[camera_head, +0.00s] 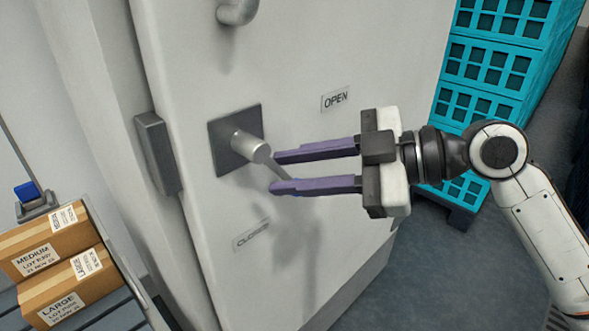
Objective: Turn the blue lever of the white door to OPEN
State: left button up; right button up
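The white door (300,50) fills the middle of the view. Its lever (282,171) looks grey here, not blue. It runs down and right from a round metal hub (249,147) on a dark square plate (219,151). An OPEN label (336,99) is up and right of the hub, and a CLOSED label (251,233) is below it. My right gripper (273,171) comes from the right with its two purple fingers apart. The lever shows in the gap between them, its end hidden at the lower finger. I cannot tell whether they touch. My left gripper is out of view.
A metal handle (237,12) is above the hub, and a dark hinge block (158,153) is on the door's left edge. Turquoise crates (484,83) are stacked at the right. Cardboard boxes (62,288) lie at lower left. Grey floor (430,280) is clear at lower right.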

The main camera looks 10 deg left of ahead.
jog(key=shift+d, duration=0.1)
jog(key=v, duration=1)
jog(key=shift+c, duration=0.4)
